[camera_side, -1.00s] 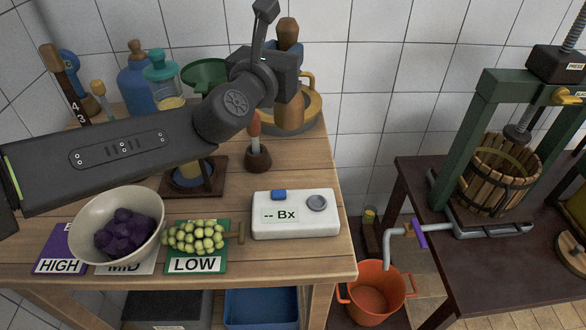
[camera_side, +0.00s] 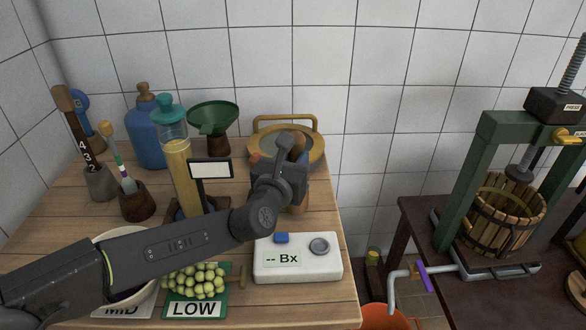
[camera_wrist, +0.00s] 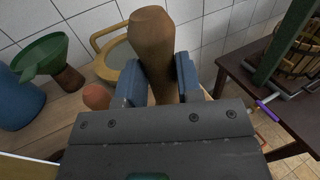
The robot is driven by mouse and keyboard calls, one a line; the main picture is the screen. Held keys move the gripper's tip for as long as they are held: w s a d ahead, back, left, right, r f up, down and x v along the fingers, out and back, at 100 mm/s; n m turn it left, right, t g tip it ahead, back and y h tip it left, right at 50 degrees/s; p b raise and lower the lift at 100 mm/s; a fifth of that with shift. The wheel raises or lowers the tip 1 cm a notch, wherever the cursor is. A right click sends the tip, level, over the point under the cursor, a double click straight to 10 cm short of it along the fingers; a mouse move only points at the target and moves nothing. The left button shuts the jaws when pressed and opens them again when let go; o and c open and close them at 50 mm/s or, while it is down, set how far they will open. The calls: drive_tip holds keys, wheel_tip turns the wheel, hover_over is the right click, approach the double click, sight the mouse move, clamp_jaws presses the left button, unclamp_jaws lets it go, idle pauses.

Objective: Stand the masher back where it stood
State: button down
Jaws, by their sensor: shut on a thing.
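The masher (camera_wrist: 152,35) is a brown wooden piece with a thick rounded end. My gripper (camera_side: 290,175) is shut on it. In the wrist view the two blue-grey fingers (camera_wrist: 159,80) clasp it from both sides. The side view shows the masher (camera_side: 299,200) roughly upright over the table's right part, behind the white meter.
The white meter (camera_side: 297,262) lies just in front. A round tan-rimmed pan (camera_side: 318,150) stands behind. A small reddish-topped piece (camera_wrist: 97,97) stands close to the left. The green funnel (camera_side: 213,117) and tall jar (camera_side: 178,165) are further left. The table's right edge is near.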

drive_tip(key=shift+f, duration=0.85)
drive_tip(key=shift+f, duration=0.2)
drive_tip(key=c, duration=0.8)
unclamp_jaws()
drive_tip(key=shift+f, duration=0.1)
drive_tip(key=shift+s+r, duration=0.1)
drive_tip(key=shift+r, duration=0.1)
drive_tip(key=shift+v, duration=5.95)
